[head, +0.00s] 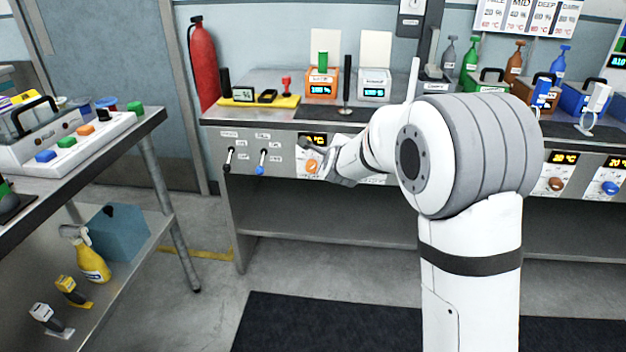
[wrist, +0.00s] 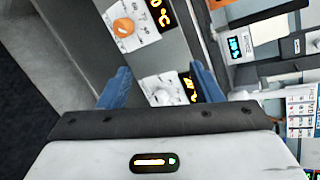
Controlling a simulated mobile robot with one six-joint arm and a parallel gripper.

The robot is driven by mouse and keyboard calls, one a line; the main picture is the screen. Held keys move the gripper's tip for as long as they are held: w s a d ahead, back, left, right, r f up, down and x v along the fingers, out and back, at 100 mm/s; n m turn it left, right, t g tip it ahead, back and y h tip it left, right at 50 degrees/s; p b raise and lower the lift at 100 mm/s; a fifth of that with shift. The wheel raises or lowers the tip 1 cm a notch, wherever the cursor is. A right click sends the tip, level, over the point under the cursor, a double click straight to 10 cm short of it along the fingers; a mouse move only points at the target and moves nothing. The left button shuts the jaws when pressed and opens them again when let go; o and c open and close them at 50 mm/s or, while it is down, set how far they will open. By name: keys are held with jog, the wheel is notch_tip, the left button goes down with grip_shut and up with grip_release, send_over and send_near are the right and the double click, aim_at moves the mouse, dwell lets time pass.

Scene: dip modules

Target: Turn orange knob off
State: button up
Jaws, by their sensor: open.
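An orange knob (head: 312,166) sits on a white dial plate on the bench's front panel, below a lit orange display (head: 313,140). An orange knob with a dial and lit display also shows at the upper left of the wrist view (wrist: 124,27). My gripper (wrist: 160,68) has its blue fingers spread apart, with nothing held. In the wrist view a whitish knob (wrist: 161,97) with its own lit display lies between the fingers, while the orange knob lies ahead and left. In the head view my gripper (head: 329,163) is just right of the orange knob; contact cannot be told.
Boxes and bottles stand on the bench top. A side table (head: 120,135) is at left. Open floor lies between.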

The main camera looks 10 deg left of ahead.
jog(key=w+a+f+m+t+b, duration=0.2)
jog(key=w+a+f+m+b, duration=0.25)
jog(key=f, duration=0.35)
jog(key=m+t+h+b, duration=0.3)
jog(key=m, duration=0.5)
send_near(311, 169)
jog(key=w, duration=0.3)
jog(key=shift+w+d+r, duration=0.1)
jog(key=shift+w, duration=1.8)
jog(key=shift+w+d+r, duration=0.1)
jog(key=shift+w, duration=1.8)
jog(key=c, duration=1)
